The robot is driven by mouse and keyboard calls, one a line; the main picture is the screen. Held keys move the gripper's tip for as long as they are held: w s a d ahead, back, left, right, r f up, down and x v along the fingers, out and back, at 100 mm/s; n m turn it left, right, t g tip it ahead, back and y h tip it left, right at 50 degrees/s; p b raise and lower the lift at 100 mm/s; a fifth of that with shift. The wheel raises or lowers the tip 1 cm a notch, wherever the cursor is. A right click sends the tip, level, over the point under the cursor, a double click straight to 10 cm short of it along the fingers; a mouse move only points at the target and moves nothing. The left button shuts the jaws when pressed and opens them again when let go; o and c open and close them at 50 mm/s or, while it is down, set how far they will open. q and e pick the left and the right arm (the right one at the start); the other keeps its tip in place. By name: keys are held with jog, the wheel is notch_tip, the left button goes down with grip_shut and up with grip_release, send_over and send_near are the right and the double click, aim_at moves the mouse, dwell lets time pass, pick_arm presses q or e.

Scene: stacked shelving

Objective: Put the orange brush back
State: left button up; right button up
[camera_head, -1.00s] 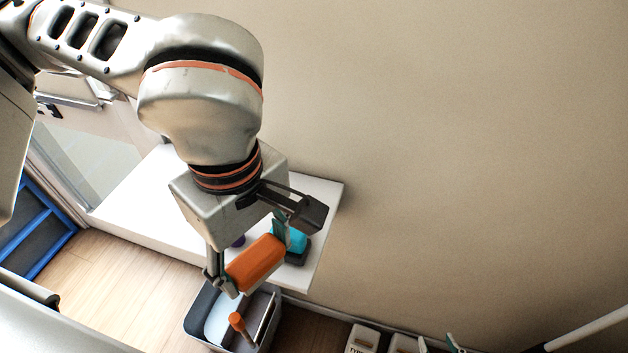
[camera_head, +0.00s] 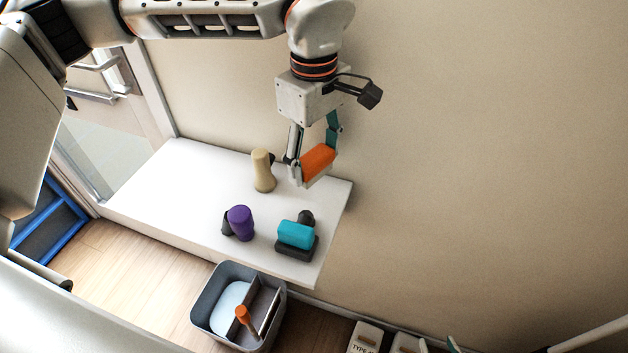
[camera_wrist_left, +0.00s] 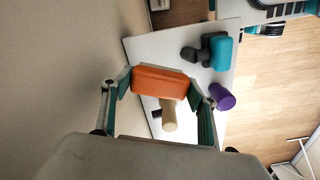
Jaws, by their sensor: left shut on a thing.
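The orange brush (camera_head: 318,162) is held between the fingers of my left gripper (camera_head: 312,158), above the far right part of the white shelf (camera_head: 190,190). In the left wrist view the orange block of the brush (camera_wrist_left: 163,82) spans between the two fingertips (camera_wrist_left: 162,88). I cannot tell from the pictures how high it is above the shelf. On the shelf stand a beige brush (camera_head: 263,171), a purple brush (camera_head: 240,222) and a teal brush (camera_head: 296,234) with a dark base. My right gripper does not show.
A grey caddy (camera_head: 204,298) with an orange-handled tool (camera_head: 243,314) and a pale blue item (camera_head: 230,305) sits below the shelf's front edge. White boxes (camera_head: 366,338) are at the bottom. A plain wall (camera_head: 480,130) rises behind the shelf.

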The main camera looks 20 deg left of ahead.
aim_at(314, 157)
pick_arm(q)
jog(key=shift+f, duration=3.35)
jog(key=shift+f, duration=0.2)
jog(key=o, duration=1)
jog(key=shift+r, duration=0.1)
notch_tip(314, 157, up, 12)
jog(key=shift+r, duration=0.15)
